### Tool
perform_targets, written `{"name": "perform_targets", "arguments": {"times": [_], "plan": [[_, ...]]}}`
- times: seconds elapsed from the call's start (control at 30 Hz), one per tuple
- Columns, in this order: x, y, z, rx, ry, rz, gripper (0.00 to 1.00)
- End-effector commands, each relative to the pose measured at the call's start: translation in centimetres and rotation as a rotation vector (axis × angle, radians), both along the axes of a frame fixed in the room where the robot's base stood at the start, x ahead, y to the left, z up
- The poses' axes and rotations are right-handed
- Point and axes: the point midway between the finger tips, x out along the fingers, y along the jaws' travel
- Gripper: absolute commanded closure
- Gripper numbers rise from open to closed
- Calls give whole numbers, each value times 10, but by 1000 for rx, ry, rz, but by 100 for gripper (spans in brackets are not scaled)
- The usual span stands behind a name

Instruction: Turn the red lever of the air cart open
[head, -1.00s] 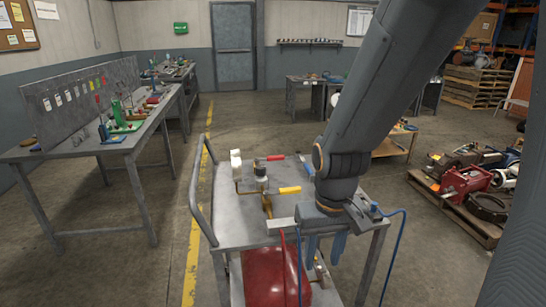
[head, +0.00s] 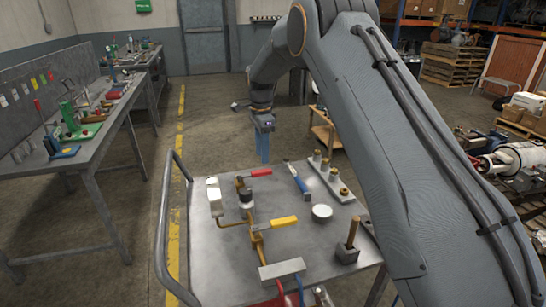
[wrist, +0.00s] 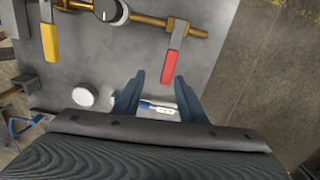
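The air cart (head: 205,262) is a grey metal table with brass piping (head: 232,223) on top. The red lever (head: 258,173) is at the pipe's far end and points right, across the pipe; it also shows in the wrist view (wrist: 172,66). A yellow lever (head: 284,221) sits nearer along the piping, with a round gauge (wrist: 108,9) between the two.
A blue-handled tool (head: 297,178), a white disc (head: 322,211), a rack of brass fittings (head: 330,177) and a wooden-handled block (head: 348,243) lie on the cart's right side. A workbench (head: 90,150) stands left. Pallet goods (head: 515,157) lie right.

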Motion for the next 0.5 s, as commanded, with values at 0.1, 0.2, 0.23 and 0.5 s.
{"name": "perform_targets", "arguments": {"times": [0.1,0.2,0.23,0.5], "plan": [[9,5,-1,0,1,-53,62],[11,3,-5,-1,3,-75,62],[12,1,-8,-1,4,-78,62],[12,-4,-45,-1,5,-83,62]]}}
